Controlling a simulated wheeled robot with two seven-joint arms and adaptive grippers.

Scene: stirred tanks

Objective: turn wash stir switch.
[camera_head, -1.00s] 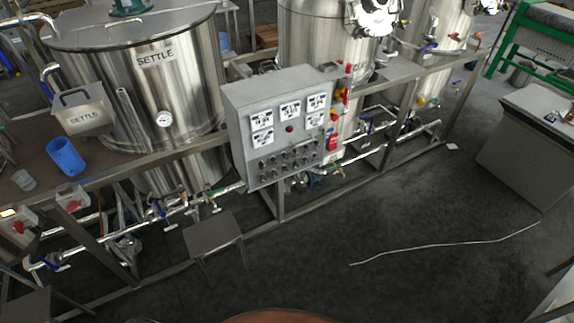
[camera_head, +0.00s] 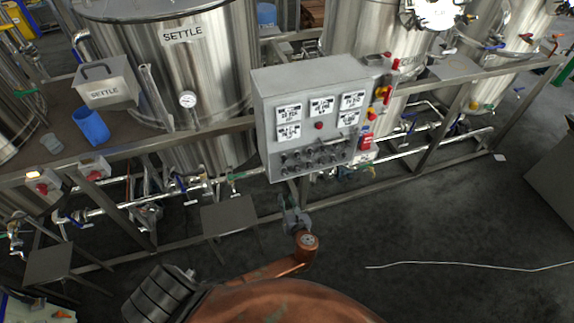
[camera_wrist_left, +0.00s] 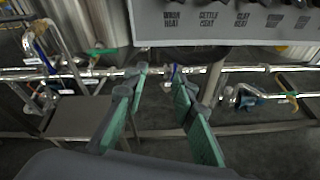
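The grey control box (camera_head: 310,124) hangs on the frame in the middle of the head view, with white display panels, a red button and rows of small dark switches (camera_head: 312,157) low on its face. I cannot tell which one is the wash stir switch. The left wrist view shows the box's lower edge (camera_wrist_left: 215,32), with switch labels partly legible at the top. My left gripper (camera_head: 294,212) is just below the box in the head view, apart from the switches. In the wrist view its two green-padded fingers (camera_wrist_left: 160,78) are spread, with nothing between them. My right gripper is out of view.
A steel SETTLE tank (camera_head: 215,75) stands behind the box on the left. Pipes with valves (camera_head: 190,192) run along the frame below. A small metal stool (camera_head: 229,216) stands left of my left gripper. A blue cup (camera_head: 91,126) sits on the platform.

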